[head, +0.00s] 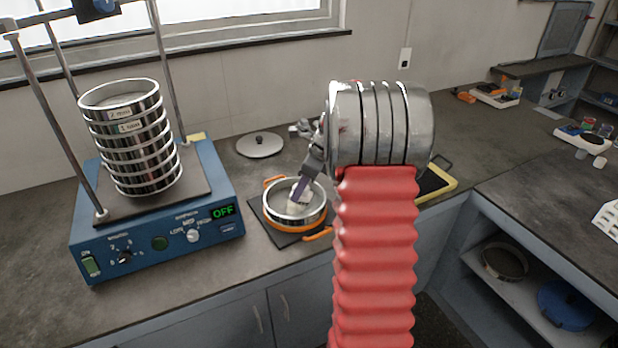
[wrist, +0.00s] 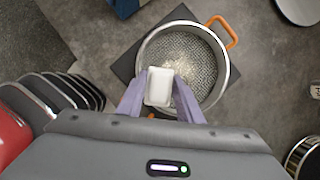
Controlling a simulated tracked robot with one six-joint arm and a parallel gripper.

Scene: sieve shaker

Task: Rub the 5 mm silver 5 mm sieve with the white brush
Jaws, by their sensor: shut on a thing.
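A silver sieve (head: 311,214) sits on a dark square pad (head: 281,237) with orange handles, in the middle of the bench. In the wrist view the sieve (wrist: 227,85) shows its mesh, with a patch of pale grains (wrist: 186,68) near the middle. My gripper (head: 300,192) reaches down over the sieve. In the wrist view my gripper (wrist: 160,95) is shut on the white brush (wrist: 159,86), which is over the near part of the sieve opening. I cannot tell whether the brush touches the mesh.
A blue sieve shaker (head: 160,243) reading OFF stands at left with a stack of sieves (head: 130,140). A round metal lid (head: 260,145) lies behind the sieve. A yellow-edged black tray (head: 436,184) is to the right, partly behind my arm. The bench front-left of the sieve is clear.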

